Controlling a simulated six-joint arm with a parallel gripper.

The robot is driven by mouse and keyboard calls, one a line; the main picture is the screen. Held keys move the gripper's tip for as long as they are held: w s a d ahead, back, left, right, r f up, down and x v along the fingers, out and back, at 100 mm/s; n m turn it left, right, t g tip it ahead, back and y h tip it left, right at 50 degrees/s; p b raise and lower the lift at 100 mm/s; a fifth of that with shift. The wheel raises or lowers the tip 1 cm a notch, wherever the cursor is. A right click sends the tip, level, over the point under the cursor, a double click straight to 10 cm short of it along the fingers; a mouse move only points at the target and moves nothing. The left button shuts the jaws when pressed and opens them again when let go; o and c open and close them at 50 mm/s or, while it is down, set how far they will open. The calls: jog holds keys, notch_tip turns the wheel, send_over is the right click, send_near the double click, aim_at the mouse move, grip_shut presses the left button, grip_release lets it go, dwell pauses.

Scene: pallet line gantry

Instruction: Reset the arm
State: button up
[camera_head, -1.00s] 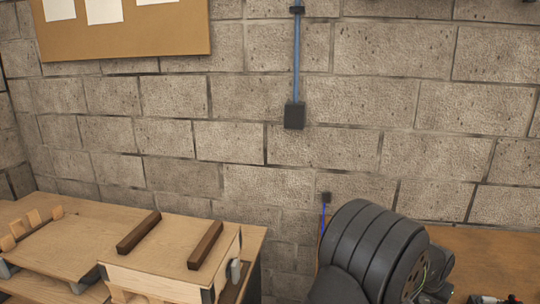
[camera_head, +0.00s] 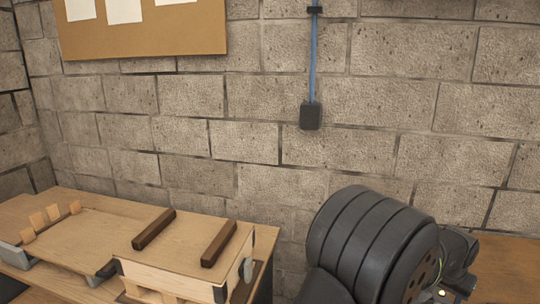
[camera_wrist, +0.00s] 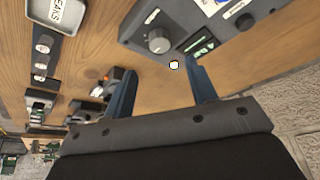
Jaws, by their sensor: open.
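My gripper (camera_wrist: 163,93) shows in the wrist view with its two dark blue fingers spread apart. It is open, and nothing is between the fingers. Beyond the fingertips is a wooden bench top (camera_wrist: 130,60). A grey control box (camera_wrist: 180,25) with a round knob and a small green display lies just past the right finger. In the head view, a thick dark ribbed section of my arm fills the lower right, and my gripper is out of that picture.
In the head view, a wooden pallet-like box (camera_head: 175,270) with two dark strips stands on a bench at lower left. A block wall (camera_head: 270,150) rises behind. In the wrist view, a grey tray (camera_wrist: 58,12) and several small devices lie at left.

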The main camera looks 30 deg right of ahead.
jog(key=w+v, duration=0.1)
jog(key=v, duration=0.8)
jog(key=x, duration=1.1)
jog(key=s+x, duration=0.1)
jog(key=x, duration=0.5)
jog(key=shift+n, duration=0.4)
jog(key=shift+s+r+n+t+y, duration=0.15)
jog(key=shift+n+t, duration=0.35)
jog(key=shift+n, duration=0.7)
jog(key=shift+f+n+t+y, duration=0.1)
jog(key=shift+n+t+y, duration=0.3)
jog(key=shift+n, duration=0.8)
jog(key=shift+r, duration=0.25)
jog(key=v, duration=1.3)
jog(key=shift+s+a+r, duration=0.15)
jog(key=shift+s+r, duration=0.05)
jog(key=shift+s, duration=0.1)
jog(key=shift+f, duration=0.1)
